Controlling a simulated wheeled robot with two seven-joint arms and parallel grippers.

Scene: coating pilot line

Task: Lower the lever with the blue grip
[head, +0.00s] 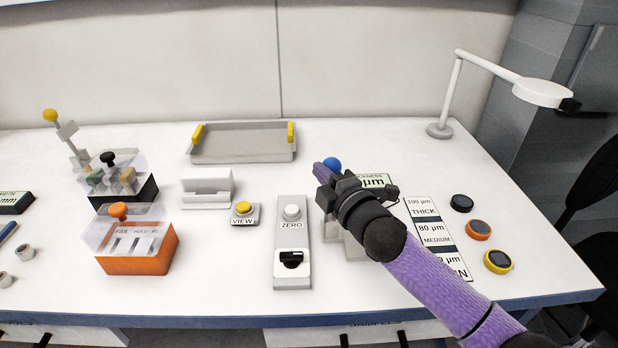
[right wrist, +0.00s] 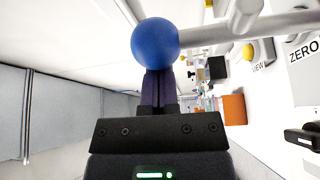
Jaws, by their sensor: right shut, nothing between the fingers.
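The lever's blue ball grip (head: 332,163) shows just past my right gripper in the head view. In the right wrist view the blue grip (right wrist: 155,43) is large, and its grey rod (right wrist: 205,35) runs right to a thicker grey part. My right gripper (head: 322,172) is shut and empty, with its purple fingers at the grip. In the right wrist view the fingertips (right wrist: 158,75) end at the ball's lower edge; I cannot tell whether they touch it. My gripper and arm hide most of the lever and its base in the head view. My left gripper is not in view.
A ZERO panel (head: 292,258) with a black knob stands left of my right arm, with a yellow VIEW button (head: 243,208) beyond it. A thickness card (head: 428,232) and several round discs (head: 478,230) lie to the right. A lamp (head: 457,90) stands at the back right.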

